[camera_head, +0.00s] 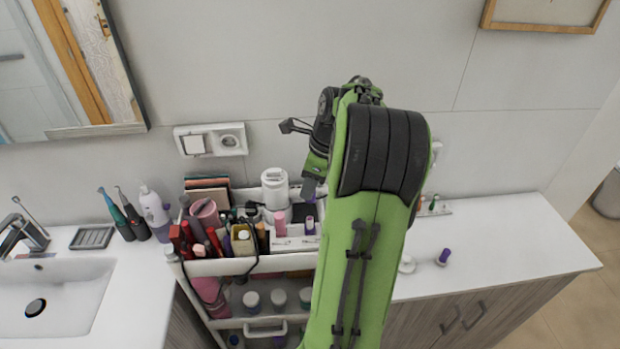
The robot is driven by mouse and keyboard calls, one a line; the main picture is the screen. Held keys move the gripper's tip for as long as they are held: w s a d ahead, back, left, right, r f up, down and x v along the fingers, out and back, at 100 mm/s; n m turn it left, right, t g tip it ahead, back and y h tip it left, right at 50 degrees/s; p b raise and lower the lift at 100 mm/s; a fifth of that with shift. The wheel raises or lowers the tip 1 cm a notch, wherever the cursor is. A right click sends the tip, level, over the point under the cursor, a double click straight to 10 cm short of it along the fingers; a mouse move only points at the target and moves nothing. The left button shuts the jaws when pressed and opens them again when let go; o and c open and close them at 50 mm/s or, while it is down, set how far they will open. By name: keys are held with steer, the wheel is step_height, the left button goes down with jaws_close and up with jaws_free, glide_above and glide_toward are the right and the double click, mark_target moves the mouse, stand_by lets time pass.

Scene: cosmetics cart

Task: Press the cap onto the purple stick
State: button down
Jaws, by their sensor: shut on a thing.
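My green and black arm reaches up from below and bends back over the cart. My gripper (310,189) points down over the cart's top tray (215,267), right of the pink cylinder. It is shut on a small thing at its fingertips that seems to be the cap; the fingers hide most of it.
A pink cylinder (280,224) and a white jar (275,188) stand close left of the gripper. Several tubes and bottles crowd the tray's left half. The right counter (520,240) is mostly clear. A sink (60,295) is at left; the wall rises behind.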

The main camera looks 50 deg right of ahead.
steer(key=shift+a+r, duration=0.1)
steer(key=shift+r, duration=0.05)
steer(key=b, duration=0.7)
glide_above(308, 218)
steer(key=f, duration=0.5)
steer(key=shift+s+f, duration=0.2)
steer(key=shift+f, duration=0.05)
steer(key=shift+r, duration=0.1)
steer(key=shift+f+p, duration=0.3)
steer(key=shift+f, duration=0.1)
steer(key=shift+p, duration=0.5)
steer(key=shift+f+b, duration=0.4)
steer(key=shift+f, duration=1.5)
stand_by(1.2)
